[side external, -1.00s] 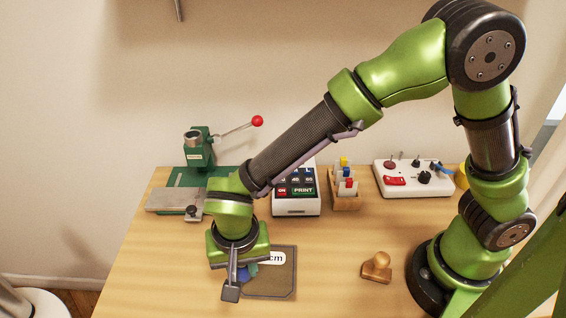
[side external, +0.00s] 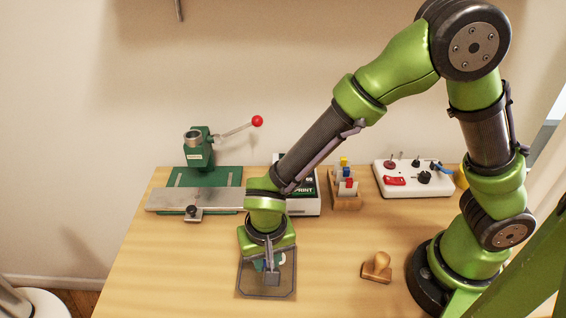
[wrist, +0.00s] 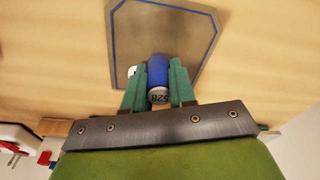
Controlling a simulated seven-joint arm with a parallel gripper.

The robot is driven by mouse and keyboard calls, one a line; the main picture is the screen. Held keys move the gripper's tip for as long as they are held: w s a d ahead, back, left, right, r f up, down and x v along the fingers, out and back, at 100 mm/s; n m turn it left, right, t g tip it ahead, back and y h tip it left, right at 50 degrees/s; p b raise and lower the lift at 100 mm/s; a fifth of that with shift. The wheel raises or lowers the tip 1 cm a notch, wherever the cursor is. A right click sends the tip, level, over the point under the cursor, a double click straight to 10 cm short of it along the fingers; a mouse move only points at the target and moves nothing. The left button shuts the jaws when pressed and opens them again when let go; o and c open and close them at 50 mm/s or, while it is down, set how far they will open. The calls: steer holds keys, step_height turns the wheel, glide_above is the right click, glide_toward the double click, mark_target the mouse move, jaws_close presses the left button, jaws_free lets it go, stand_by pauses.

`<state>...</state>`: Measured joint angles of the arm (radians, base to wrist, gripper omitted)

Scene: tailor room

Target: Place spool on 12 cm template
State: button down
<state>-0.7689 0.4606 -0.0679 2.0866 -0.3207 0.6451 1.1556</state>
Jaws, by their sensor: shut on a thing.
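My gripper (wrist: 158,84) is shut on a blue spool (wrist: 158,71), whose pale end carries dark digits that look like "528". The grey template (wrist: 195,30) with a blue border line lies flat on the table beyond the spool in the wrist view. In the side external view my gripper (side external: 268,272) is over the template (side external: 285,288), and the hand covers most of the template's label. The spool is mostly hidden there. I cannot tell whether the spool touches the template.
A wooden stamp (side external: 377,267) stands right of the template. The front table area is clear.

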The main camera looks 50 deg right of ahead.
steer(key=shift+f, duration=0.2)
steer(key=c, duration=0.9)
jaws_free()
steer(key=r, duration=0.7)
steer(key=s+r, duration=0.1)
steer(key=r, duration=0.3)
steer(key=shift+s+a+r, duration=0.1)
steer(key=shift+a+r, duration=0.2)
steer(key=shift+a, duration=0.05)
steer(key=shift+d+r, duration=0.15)
steer(key=shift+r, duration=0.15)
steer(key=shift+s+d+r+n+t+y, duration=0.35)
steer(key=shift+s+d+r+t, duration=0.55)
steer(key=shift+d+r, duration=1.7)
steer(key=shift+s+d+r+n+t+y, duration=0.2)
steer(key=shift+s+d+r+t+y, duration=0.7)
steer(key=shift+d, duration=2.95)
steer(key=shift+s+d+r+n+t+y, duration=0.2)
steer(key=shift+s+d+r+t, duration=0.7)
steer(key=shift+d+r, duration=1.85)
